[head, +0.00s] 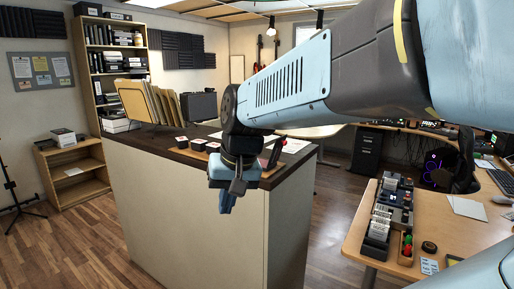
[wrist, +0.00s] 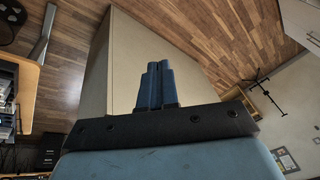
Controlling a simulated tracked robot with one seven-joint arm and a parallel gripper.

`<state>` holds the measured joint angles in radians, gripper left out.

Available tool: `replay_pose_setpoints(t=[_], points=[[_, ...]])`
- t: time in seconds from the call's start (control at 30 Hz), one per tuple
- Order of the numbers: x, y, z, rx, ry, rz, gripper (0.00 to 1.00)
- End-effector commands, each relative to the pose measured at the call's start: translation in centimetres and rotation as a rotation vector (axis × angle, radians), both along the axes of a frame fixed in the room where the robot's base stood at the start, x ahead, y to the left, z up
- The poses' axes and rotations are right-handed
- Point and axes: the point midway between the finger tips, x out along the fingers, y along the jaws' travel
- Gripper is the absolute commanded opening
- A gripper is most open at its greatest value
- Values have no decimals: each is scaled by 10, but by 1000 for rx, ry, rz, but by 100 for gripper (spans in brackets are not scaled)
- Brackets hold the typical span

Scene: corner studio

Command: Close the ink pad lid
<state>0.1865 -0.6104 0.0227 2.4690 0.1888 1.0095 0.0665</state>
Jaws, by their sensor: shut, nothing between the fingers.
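The ink pad (head: 277,151) seems to be the small dark item with a tilted-up lid and a touch of red, at the right end of a wooden tray (head: 268,173) on the counter. My arm and wrist stand just left of it and hide part of the tray. My gripper (head: 226,205) is shut and empty, pointing down in front of the counter's near edge, left of and lower than the ink pad. In the wrist view its closed blue fingers (wrist: 157,75) show against the counter's pale side; the ink pad is not in that view.
The counter (head: 185,205) has a dark top and pale sides. Several small stamps (head: 198,145) stand left of my wrist, and a file rack (head: 150,103) stands behind them. Papers (head: 295,145) lie right of the ink pad. A wooden desk (head: 360,235) with boxes stands at right.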

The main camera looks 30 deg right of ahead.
Motion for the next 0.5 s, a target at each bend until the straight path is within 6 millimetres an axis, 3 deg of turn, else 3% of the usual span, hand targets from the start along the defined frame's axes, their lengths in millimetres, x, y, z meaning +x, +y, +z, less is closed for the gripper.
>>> replay_pose_setpoints(t=[0.2, 0.5], points=[[19, -12, -17, 248, 181, -275, 0], [53, -41, -27, 636, 361, -627, 0]])
